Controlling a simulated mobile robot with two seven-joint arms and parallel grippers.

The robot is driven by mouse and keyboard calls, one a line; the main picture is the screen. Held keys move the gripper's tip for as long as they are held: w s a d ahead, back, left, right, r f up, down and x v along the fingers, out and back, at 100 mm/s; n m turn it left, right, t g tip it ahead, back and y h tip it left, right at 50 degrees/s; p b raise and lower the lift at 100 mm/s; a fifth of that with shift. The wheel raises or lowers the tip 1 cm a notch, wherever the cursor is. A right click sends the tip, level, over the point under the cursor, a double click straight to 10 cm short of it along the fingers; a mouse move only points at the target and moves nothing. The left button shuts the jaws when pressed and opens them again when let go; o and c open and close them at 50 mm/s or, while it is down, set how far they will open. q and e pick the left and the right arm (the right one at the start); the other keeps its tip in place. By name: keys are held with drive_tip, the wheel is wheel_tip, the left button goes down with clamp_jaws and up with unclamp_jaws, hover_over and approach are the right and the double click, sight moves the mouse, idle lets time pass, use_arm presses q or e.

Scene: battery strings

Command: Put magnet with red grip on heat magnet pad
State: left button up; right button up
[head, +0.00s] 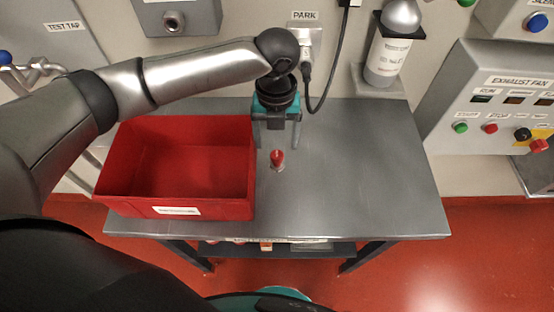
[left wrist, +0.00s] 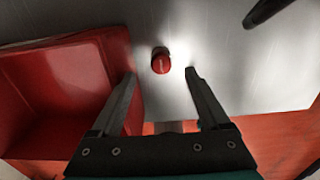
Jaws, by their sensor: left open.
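The magnet with red grip (head: 277,158) stands on the grey table just right of the red bin. In the left wrist view its round red top (left wrist: 160,61) shows from above, a little beyond the fingertips and roughly centred between them. My left gripper (head: 277,145) is open and empty, pointing down, with its fingers apart around the magnet's line and no contact visible. It also shows in the left wrist view (left wrist: 160,73). I cannot make out a heat magnet pad in these views. My right gripper is not in view.
A red bin (head: 160,205) with a label sits close on the left of the magnet. The grey table (head: 370,170) is clear to the right. A black cable (head: 340,65) hangs from the wall behind. An exhaust fan panel (head: 500,105) stands at the right.

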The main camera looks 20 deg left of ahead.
sight(277, 154)
use_arm(q)
wheel_tip(277, 154, down, 8)
drive_tip(key=shift+s+d+r+b, duration=0.1)
drive_tip(key=shift+r+b, duration=0.05)
drive_tip(key=shift+b, duration=0.3)
clamp_jaws()
idle(0.5)
